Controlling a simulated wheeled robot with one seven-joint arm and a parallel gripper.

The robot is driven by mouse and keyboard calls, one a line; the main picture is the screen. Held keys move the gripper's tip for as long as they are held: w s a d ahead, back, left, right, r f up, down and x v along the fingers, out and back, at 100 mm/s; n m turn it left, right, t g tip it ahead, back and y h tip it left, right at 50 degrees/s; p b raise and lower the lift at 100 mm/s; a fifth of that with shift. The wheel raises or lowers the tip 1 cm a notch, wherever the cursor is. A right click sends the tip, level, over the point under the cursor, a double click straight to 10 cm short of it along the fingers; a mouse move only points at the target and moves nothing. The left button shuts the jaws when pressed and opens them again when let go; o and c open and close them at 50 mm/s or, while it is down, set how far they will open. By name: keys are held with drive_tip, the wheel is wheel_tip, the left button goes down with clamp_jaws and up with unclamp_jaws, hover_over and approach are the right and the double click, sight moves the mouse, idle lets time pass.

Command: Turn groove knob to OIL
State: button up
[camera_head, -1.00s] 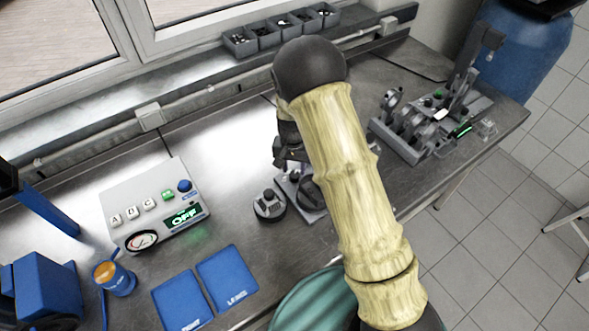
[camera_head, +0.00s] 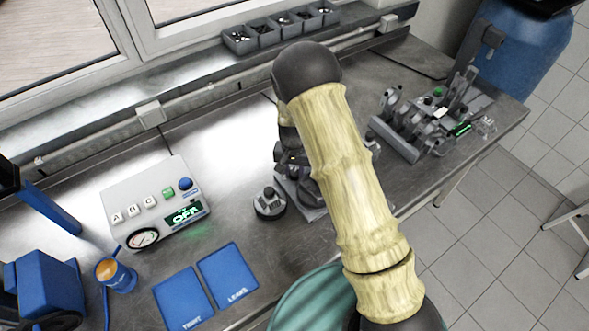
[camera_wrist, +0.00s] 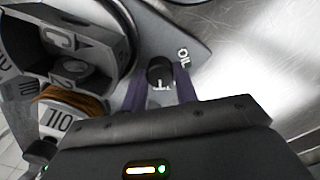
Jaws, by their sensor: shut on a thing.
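In the wrist view the small dark groove knob (camera_wrist: 160,70) stands on a grey metal plate (camera_wrist: 200,48). A white OIL label (camera_wrist: 183,58) is on the plate just right of the knob. White marks show at the knob's near side; I cannot tell if they are its pointer or a label. My gripper (camera_wrist: 160,88) has its two purple fingers on either side of the knob, shut on it. In the head view my gripper (camera_head: 287,160) is low over the bench, and my arm hides the knob.
A grey block marked C (camera_wrist: 75,45) and a round part with an orange band (camera_wrist: 70,100) sit close left of my fingers. The head view shows a control box (camera_head: 155,205) reading OFF, blue mats (camera_head: 228,275), a dark round part (camera_head: 269,203) and a grey fixture (camera_head: 425,120).

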drive_tip(key=n+b, duration=0.2)
drive_tip(key=n, duration=0.3)
drive_tip(key=shift+n+b, duration=0.3)
drive_tip(key=n+b, duration=0.1)
drive_tip(key=n, duration=1.3)
drive_tip(key=shift+w+d+r+n+p, duration=0.1)
drive_tip(key=shift+n+p, duration=0.2)
drive_tip(key=o, duration=0.7)
